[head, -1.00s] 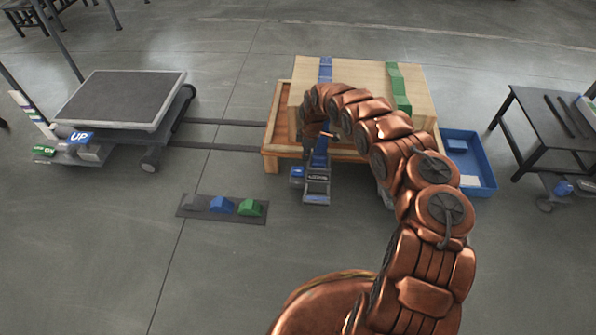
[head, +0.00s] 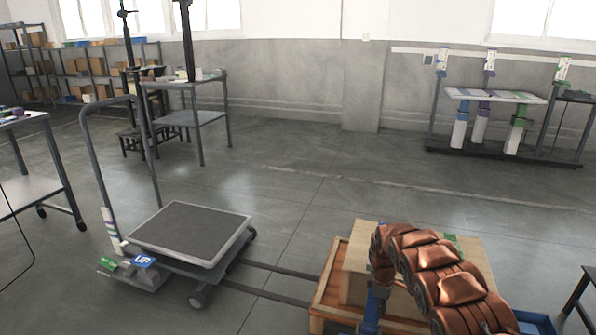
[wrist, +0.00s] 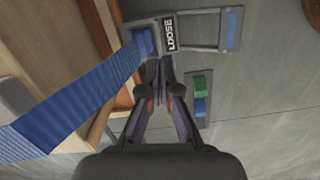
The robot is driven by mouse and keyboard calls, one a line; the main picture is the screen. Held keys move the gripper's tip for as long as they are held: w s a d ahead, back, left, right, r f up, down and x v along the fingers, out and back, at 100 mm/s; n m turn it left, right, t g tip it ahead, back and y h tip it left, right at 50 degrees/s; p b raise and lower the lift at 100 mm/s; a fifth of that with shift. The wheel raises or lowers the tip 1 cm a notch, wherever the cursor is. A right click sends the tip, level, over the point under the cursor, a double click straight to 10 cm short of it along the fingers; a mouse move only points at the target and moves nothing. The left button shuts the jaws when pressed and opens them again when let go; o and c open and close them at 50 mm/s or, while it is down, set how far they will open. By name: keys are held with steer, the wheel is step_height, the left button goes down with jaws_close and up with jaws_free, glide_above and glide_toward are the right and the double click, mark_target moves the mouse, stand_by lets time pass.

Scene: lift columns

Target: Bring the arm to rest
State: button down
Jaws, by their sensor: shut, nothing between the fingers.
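My arm (head: 440,270), copper-coloured and jointed, arches over the wooden box at the lower right of the head view. My gripper (wrist: 163,72) shows in the wrist view with its fingertips together and nothing between them. Its tips are close to a grey ratchet buckle (wrist: 198,47) marked LOOSE; I cannot tell whether they touch. A blue strap (wrist: 85,100) runs from the buckle across the wooden load. In the head view the gripper cannot be made out.
The box (head: 357,270) sits on a wooden pallet (head: 327,290). A grey lift trolley (head: 190,234) marked UP stands to the left. A blue bin (head: 535,322) is right of the box. Open floor lies behind.

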steer(key=s+d+r+m+h+p, duration=0.1)
steer(key=s+r+m+p, duration=0.35)
steer(key=r, duration=0.85)
steer(key=s+d+r+m+g+p, duration=0.1)
steer(key=s+r+p, duration=0.5)
steer(key=r, duration=0.8)
steer(key=s+d+r+m+h+p, duration=0.1)
steer(key=s+d+r+m+p, duration=0.15)
steer(key=s+r, duration=0.75)
steer(key=s+a+r+m+y+p, duration=0.1)
steer(key=s+a+r+p, duration=0.3)
steer(key=s+r, duration=0.4)
steer(key=s+a+r+m+y+p, duration=0.1)
steer(key=s+a+r+p, duration=0.4)
steer(key=s, duration=0.6)
steer(key=s+a+r+m+p, duration=0.2)
steer(key=s+a+r+p, duration=0.2)
steer(key=s+r+p, duration=0.3)
steer(key=s+r, duration=0.3)
steer(key=r, duration=0.1)
steer(key=shift+s+a+r+m+y+p, duration=0.2)
steer(key=shift+a+r+m+y+p, duration=0.05)
steer(key=shift+a+m+y+p, duration=0.15)
